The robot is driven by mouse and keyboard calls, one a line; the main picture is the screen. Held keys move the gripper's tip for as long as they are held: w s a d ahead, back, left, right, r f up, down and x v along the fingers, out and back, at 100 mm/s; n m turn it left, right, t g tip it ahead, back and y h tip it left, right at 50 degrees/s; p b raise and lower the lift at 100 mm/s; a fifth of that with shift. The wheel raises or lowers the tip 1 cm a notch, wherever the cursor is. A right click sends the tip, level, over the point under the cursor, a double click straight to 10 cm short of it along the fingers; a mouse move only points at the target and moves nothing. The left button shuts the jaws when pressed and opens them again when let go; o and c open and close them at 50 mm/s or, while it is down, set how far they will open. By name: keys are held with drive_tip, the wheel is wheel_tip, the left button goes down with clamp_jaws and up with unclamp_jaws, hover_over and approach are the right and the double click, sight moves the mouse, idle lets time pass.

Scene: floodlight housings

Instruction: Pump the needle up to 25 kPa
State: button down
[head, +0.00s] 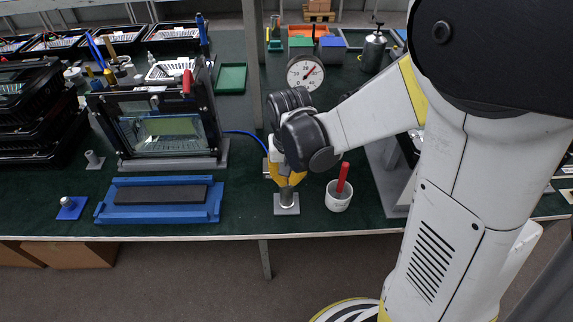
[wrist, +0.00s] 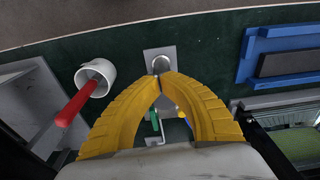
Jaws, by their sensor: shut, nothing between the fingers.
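The round white gauge (head: 305,73) stands at the back of the bench. Its red needle points to the upper right; the numbers are too small to read surely. A grey metal post on a square plate, apparently the pump (head: 286,200), stands near the front edge. It also shows in the wrist view (wrist: 160,54). My gripper (head: 285,182) has its yellow fingers shut with nothing between them, tips at the post's top. In the wrist view the fingertips (wrist: 160,76) meet beside the post's round top. I cannot tell whether they touch it.
A white cup (head: 339,199) with a red-handled tool (head: 343,177) stands just right of the post. A blue tray (head: 120,213) with a dark pad lies left. The framed floodlight housing (head: 166,130) stands behind it, with a blue hose (head: 245,134) running toward my gripper.

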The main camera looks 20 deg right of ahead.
drive_tip(key=shift+s+a, duration=0.1)
drive_tip(key=shift+s, duration=0.1)
drive_tip(key=shift+r, duration=0.1)
wheel_tip(320, 180, up, 12)
drive_tip(key=s, duration=0.1)
drive_tip(key=shift+a, duration=0.15)
drive_tip(key=shift+s, duration=0.1)
idle(0.8)
drive_tip(key=s+d+r+n+t, duration=0.1)
drive_tip(key=s+r+n+t, duration=0.1)
drive_tip(key=s+t, duration=0.4)
drive_tip(key=s+n, duration=0.1)
drive_tip(key=s, duration=0.2)
drive_tip(key=shift+r, duration=0.15)
